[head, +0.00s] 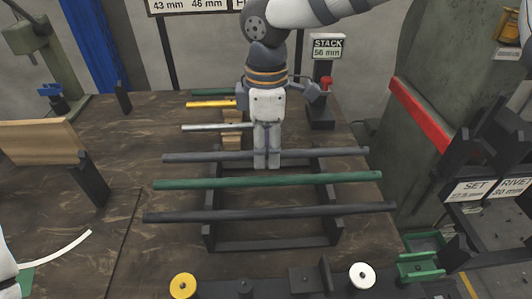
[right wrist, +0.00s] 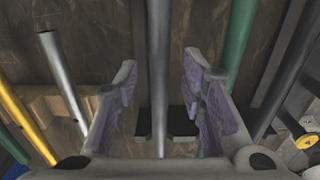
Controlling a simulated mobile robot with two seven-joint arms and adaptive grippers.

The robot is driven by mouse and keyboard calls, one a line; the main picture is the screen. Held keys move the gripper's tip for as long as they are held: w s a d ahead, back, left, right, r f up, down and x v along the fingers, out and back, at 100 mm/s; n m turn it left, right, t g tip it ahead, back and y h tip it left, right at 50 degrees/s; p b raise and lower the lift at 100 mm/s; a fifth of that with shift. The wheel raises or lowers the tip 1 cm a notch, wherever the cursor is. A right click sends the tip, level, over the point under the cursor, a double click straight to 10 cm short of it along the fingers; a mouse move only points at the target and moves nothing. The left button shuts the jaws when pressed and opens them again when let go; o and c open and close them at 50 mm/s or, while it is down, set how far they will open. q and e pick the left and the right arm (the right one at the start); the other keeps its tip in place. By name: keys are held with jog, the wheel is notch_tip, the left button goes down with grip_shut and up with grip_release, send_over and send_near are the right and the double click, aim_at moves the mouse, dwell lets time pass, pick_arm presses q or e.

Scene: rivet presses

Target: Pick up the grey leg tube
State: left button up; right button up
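Two grey tubes lie across a dark rack (head: 209,229) on the table in the head view. The nearer one (head: 270,213) is darker; the farther grey tube (head: 200,157) lies under my right gripper (head: 267,164). In the right wrist view a grey tube (right wrist: 158,60) runs between the two spread fingers of the gripper (right wrist: 160,85), with a gap on each side. The right gripper is open and holds nothing. My left gripper is out of view; only part of my left arm shows at the lower left.
A green tube (head: 265,181) lies between the grey ones. Behind are a silver tube (head: 212,127), a yellow tube (head: 211,104) and another green tube (head: 210,92). A stack post (head: 321,90) stands at the back right. A yellow knob (head: 183,285) and white knob (head: 362,275) are in front.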

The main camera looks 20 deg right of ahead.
grip_shut()
jog(key=shift+r, duration=0.15)
